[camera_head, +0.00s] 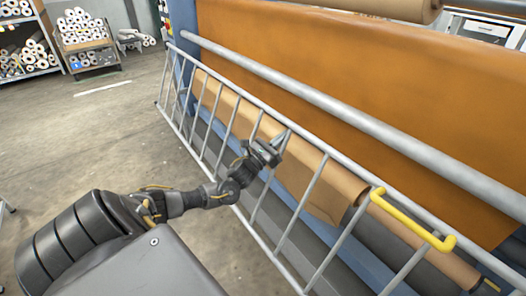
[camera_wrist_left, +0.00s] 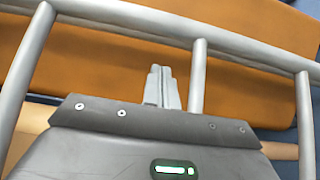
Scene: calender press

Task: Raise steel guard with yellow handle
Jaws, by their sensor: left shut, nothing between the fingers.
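The steel guard (camera_head: 300,216) is a slanted grey frame of rails and bars running from upper left to lower right in the head view. Its yellow handle (camera_head: 412,222) is on the top rail at the lower right. My left gripper (camera_head: 284,138) is at the guard's bars, left of the handle and well apart from it. In the left wrist view its fingers (camera_wrist_left: 162,86) are together and empty, just left of an upright bar (camera_wrist_left: 197,78) and below the top rail (camera_wrist_left: 180,28). I cannot tell whether they touch the bar. The handle is not in the left wrist view. My right gripper is not in view.
Behind the guard are a brown roll (camera_head: 328,182), a long grey bar (camera_head: 330,103) and an orange sheet (camera_head: 330,60). Racks of white rolls (camera_head: 84,32) stand at the far left. The concrete floor (camera_head: 90,135) on the left is largely clear.

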